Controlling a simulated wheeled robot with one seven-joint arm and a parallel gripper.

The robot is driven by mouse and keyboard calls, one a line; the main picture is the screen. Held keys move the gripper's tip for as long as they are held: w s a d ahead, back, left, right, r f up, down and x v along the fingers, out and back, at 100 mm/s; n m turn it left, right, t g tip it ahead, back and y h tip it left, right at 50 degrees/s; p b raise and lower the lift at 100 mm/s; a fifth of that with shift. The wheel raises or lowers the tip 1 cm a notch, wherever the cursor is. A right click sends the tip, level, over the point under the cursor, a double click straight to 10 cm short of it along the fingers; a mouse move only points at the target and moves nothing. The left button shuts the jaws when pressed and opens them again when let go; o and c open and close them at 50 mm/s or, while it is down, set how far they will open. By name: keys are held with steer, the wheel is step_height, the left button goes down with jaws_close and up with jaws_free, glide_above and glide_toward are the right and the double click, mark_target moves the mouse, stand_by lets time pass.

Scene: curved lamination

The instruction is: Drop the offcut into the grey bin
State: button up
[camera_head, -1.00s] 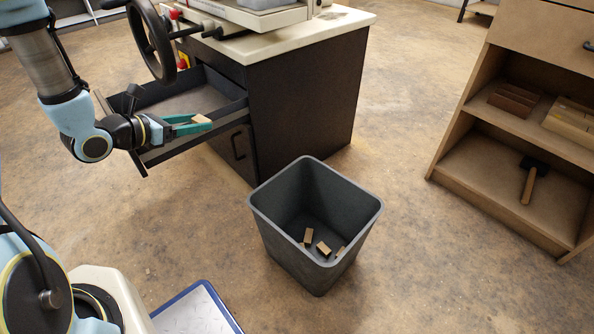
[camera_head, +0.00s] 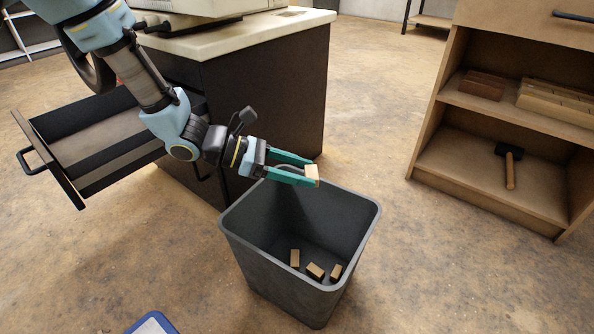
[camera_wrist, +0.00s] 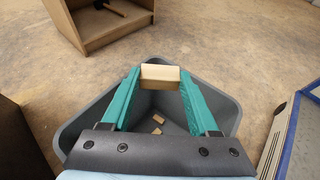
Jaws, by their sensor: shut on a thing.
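The offcut (camera_head: 312,175) is a small pale wooden block, held between the green fingertips of my gripper (camera_head: 308,172). In the wrist view the offcut (camera_wrist: 160,77) sits across the tips of my gripper (camera_wrist: 160,80), with both fingers touching it. The grey bin (camera_head: 246,254) stands on the floor, open at the top. My gripper and the offcut are above the bin's far part, near its back rim in the head view. The wrist view shows the bin (camera_wrist: 85,122) below the fingers. Several small wooden blocks (camera_head: 315,271) lie on the bin's bottom.
A dark cabinet (camera_head: 275,90) with a pale top stands behind the bin. Its drawer (camera_head: 90,150) is pulled open at left. A wooden shelf unit (camera_head: 440,150) at right holds wood blocks (camera_head: 482,85) and a mallet (camera_head: 510,165). Floor between bin and shelf is clear.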

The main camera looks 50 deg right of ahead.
step_height(320, 180, down, 5)
steer(key=b, duration=0.3)
steer(key=shift+b, duration=0.4)
steer(key=o, duration=1.4)
steer(key=shift+w+a+r, duration=0.1)
steer(key=p+v, duration=0.4)
steer(key=v, duration=0.6)
steer(key=shift+w+a+p, duration=0.2)
steer(key=shift+a+p, duration=0.05)
steer(key=shift+p, duration=0.15)
